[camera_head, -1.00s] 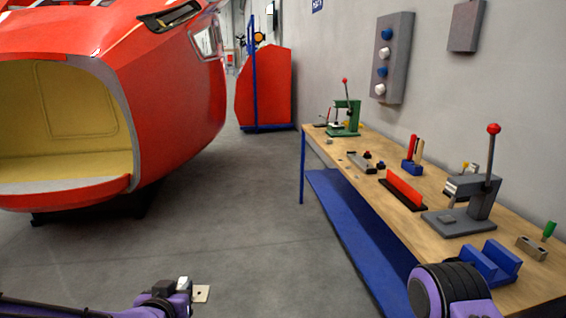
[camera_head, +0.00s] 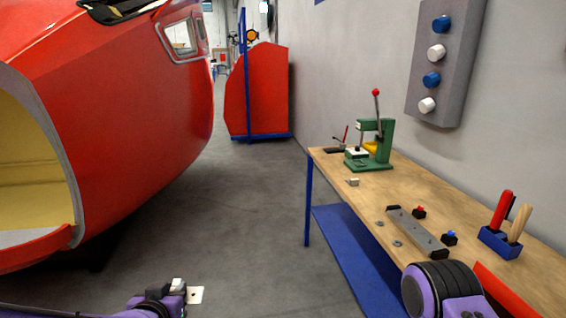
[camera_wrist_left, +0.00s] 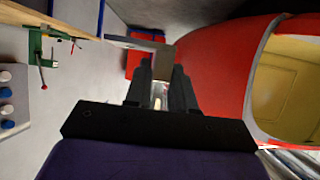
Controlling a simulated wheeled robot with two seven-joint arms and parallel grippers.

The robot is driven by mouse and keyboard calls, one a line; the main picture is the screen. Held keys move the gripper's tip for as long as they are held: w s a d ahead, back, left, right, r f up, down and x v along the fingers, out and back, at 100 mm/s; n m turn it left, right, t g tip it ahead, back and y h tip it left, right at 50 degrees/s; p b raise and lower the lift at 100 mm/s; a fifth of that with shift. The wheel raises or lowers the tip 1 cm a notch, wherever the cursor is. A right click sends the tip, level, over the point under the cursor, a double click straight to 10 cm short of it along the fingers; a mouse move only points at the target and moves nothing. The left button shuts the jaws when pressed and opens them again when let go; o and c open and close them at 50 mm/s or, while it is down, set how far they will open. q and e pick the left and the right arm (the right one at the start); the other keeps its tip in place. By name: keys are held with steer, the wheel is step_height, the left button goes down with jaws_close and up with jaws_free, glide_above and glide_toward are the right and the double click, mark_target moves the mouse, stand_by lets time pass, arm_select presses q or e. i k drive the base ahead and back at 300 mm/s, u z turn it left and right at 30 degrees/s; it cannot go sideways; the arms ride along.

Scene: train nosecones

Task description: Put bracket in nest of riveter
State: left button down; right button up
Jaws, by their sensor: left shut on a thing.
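The bracket, a small pale metal plate with a hole (camera_head: 195,294), is held at the bottom of the head view. My left gripper (camera_head: 178,290) is shut on it, over the floor left of the bench. In the left wrist view the grey, bent bracket (camera_wrist_left: 165,60) stands out between the fingertips (camera_wrist_left: 157,82). A green hand press with a red-knobbed lever (camera_head: 376,148), which looks like the riveter, stands on the far end of the bench, well away from the bracket. Its nest is too small to make out. Only a purple part of my right arm shows; its gripper is out of view.
The wooden bench (camera_head: 365,190) runs along the right wall. On it are a grey bar fixture (camera_head: 415,232), a blue tool holder (camera_head: 499,242) and small parts. A red train nosecone (camera_head: 140,120) stands left. The grey floor (camera_head: 240,220) between them is clear.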

mark_target(358, 164)
steer(key=i, duration=3.45)
steer(key=z, duration=2.6)
steer(key=i, duration=0.35)
steer(key=z, duration=0.05)
